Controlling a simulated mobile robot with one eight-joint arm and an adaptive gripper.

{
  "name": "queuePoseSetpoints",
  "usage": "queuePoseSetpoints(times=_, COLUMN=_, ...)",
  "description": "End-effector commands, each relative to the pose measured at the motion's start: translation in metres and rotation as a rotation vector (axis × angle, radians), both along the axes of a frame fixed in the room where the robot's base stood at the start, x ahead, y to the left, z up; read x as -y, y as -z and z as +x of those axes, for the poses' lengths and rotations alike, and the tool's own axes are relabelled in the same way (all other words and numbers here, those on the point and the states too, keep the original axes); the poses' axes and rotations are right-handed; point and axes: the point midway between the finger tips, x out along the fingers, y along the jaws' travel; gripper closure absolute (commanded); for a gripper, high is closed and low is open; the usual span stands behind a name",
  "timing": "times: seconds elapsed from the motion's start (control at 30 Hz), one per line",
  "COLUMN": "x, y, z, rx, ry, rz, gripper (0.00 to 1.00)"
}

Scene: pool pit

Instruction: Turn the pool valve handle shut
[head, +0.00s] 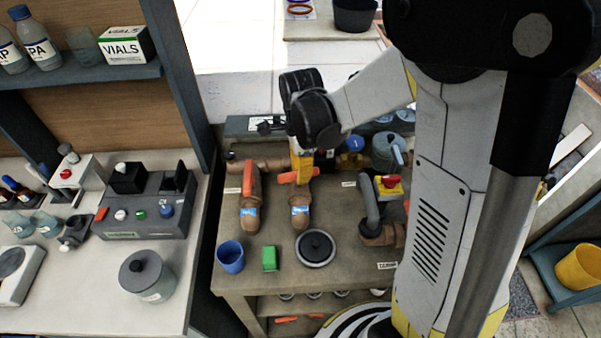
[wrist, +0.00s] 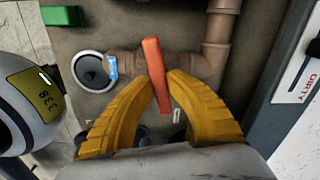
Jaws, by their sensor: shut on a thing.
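My gripper (head: 301,166) reaches down over the bench and is shut on an orange valve handle (head: 286,178) on the middle brown pipe (head: 301,213). In the wrist view, the yellow fingers of my gripper (wrist: 161,80) close on both sides of the handle (wrist: 153,62). The handle lies crosswise to its brown pipe (wrist: 128,64), which carries a blue tag (wrist: 112,67). A second orange handle (head: 252,180) sits on the left brown pipe (head: 250,214) and lies along it. The fingers hide part of the held handle. The small bench labels are too blurred to read.
A blue cup (head: 230,258), a green block (head: 269,259) and a round black-lidded thing (head: 315,248) stand in front of the pipes. A counter with a control box (head: 147,208) is at left.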

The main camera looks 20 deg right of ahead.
Motion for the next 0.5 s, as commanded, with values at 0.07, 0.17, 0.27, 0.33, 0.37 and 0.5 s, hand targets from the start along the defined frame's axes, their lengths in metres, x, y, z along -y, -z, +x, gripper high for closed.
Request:
queuePoseSetpoints(times=0.07, x=0.0000, y=0.0009, z=-0.0010, rx=-0.001, ry=0.052, rz=0.000, gripper=1.00)
queuePoseSetpoints(times=0.17, x=0.0000, y=0.0007, z=-0.0012, rx=-0.001, ry=0.112, rz=0.000, gripper=1.00)
queuePoseSetpoints(times=0.27, x=-0.0001, y=0.0006, z=-0.0014, rx=-0.001, ry=0.160, rz=0.000, gripper=1.00)
queuePoseSetpoints(times=0.33, x=-0.0001, y=0.0005, z=-0.0015, rx=-0.001, ry=0.186, rz=0.000, gripper=1.00)
queuePoseSetpoints(times=0.37, x=-0.0001, y=0.0005, z=-0.0015, rx=-0.001, ry=0.194, rz=0.000, gripper=1.00)
queuePoseSetpoints(times=0.5, x=-0.0003, y=0.0003, z=-0.0017, rx=-0.001, ry=0.224, rz=0.000, gripper=1.00)
